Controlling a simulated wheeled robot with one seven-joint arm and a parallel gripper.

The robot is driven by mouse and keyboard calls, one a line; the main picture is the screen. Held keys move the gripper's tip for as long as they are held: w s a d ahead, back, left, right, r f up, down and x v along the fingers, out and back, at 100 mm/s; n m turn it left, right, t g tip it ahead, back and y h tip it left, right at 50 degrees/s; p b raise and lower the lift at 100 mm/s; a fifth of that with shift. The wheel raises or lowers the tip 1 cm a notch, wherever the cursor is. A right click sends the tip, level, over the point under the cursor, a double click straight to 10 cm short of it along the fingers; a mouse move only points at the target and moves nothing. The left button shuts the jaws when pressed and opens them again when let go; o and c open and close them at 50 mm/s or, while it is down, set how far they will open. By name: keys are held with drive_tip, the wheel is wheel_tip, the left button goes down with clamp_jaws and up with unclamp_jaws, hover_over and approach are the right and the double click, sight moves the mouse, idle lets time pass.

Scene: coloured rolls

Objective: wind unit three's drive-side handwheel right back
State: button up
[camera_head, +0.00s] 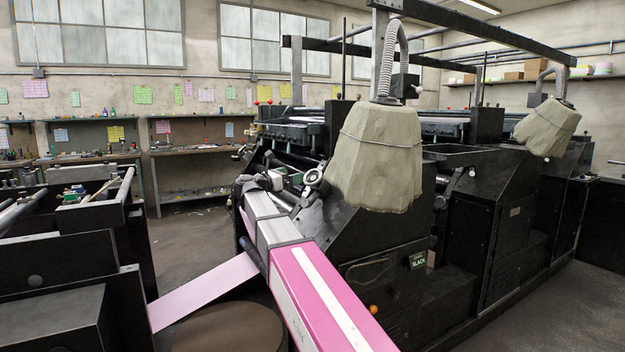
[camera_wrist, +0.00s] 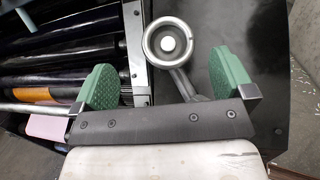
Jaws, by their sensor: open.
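Nothing is held between the pads. In the camera_head view, my pink and white arm reaches up to the near end of a black machine, and a round metal fitting (camera_head: 313,178) shows beside its end. I cannot tell the unit number.
Dark rollers (camera_wrist: 60,50) lie left of the handwheel. The machine carries a "BLACK" sign (camera_head: 417,260) and a beige covered hood (camera_head: 378,155). Another black machine (camera_head: 70,250) stands at left. A pink sheet (camera_head: 205,290) slopes between them. Floor is open towards the back benches.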

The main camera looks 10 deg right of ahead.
sight(310, 178)
drive_tip(key=w+d+m, duration=0.1)
drive_tip(key=d, duration=0.2)
drive_tip(key=w+d+f+m+g, duration=0.1)
drive_tip(key=d, duration=0.2)
drive_tip(key=w+d+f+m, duration=0.1)
drive_tip(key=d, duration=0.2)
drive_tip(key=shift+w+d+y, duration=0.35)
drive_tip(key=shift+y, duration=0.05)
drive_tip(key=c, duration=0.7)
